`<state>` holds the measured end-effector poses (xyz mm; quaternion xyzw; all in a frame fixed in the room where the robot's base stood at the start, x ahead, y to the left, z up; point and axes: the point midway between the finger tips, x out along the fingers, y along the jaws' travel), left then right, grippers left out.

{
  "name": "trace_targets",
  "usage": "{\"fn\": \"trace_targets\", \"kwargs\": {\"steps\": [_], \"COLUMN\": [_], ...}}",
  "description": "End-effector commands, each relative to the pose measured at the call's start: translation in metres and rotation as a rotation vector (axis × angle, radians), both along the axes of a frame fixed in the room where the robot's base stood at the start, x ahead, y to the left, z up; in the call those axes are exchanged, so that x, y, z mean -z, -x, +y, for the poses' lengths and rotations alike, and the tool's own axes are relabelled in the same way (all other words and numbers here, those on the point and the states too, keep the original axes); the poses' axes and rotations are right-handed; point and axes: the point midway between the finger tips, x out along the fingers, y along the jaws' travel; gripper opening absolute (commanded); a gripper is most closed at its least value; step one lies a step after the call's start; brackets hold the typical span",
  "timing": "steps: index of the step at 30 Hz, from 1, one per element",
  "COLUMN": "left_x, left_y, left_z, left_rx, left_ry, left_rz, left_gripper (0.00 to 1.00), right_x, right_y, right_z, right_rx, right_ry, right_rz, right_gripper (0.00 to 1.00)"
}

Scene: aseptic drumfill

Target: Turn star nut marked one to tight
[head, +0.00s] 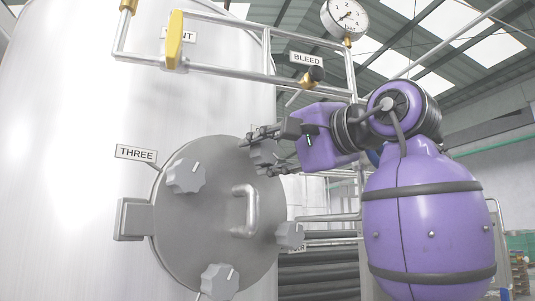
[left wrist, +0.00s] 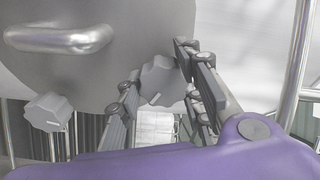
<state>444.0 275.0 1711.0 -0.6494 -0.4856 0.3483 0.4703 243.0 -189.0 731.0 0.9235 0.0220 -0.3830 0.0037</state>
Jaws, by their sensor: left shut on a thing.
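A round steel hatch lid (head: 205,225) on the tank carries several grey star nuts around its edge. My left gripper (head: 256,156) is shut on the star nut at the lid's upper right (head: 264,152). In the left wrist view this nut (left wrist: 157,82) sits between the two fingers of my left gripper (left wrist: 155,65), with a pale mark on its face. The fingers partly hide the nut in the head view. I see no readable "one" label. My right gripper is not in view.
Other star nuts sit at upper left (head: 186,176) beside the label THREE (head: 136,153), at the bottom (head: 220,280) and at lower right (head: 290,235). A lid handle (head: 249,210) sticks out mid-lid. Pipes, a yellow valve handle (head: 174,40) and a gauge (head: 344,18) are above.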

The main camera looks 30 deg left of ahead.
Motion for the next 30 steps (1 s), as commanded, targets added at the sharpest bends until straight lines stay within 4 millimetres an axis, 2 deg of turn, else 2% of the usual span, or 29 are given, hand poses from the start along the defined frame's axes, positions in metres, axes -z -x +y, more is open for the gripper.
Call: {"fn": "trace_targets", "kwargs": {"steps": [1,30], "left_x": [0.0046,0.0051], "left_y": [-0.0012,0.0025], "left_z": [0.0007,0.0027], "left_rx": [-0.002,-0.003], "left_ry": [-0.004,-0.249], "left_rz": [0.049,0.894], "left_gripper": [0.08,0.08], "right_x": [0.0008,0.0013], "right_y": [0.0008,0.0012], "right_z": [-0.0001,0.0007], "right_rx": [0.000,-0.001], "right_ry": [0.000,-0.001], "right_rz": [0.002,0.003], "right_gripper": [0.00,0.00]}}
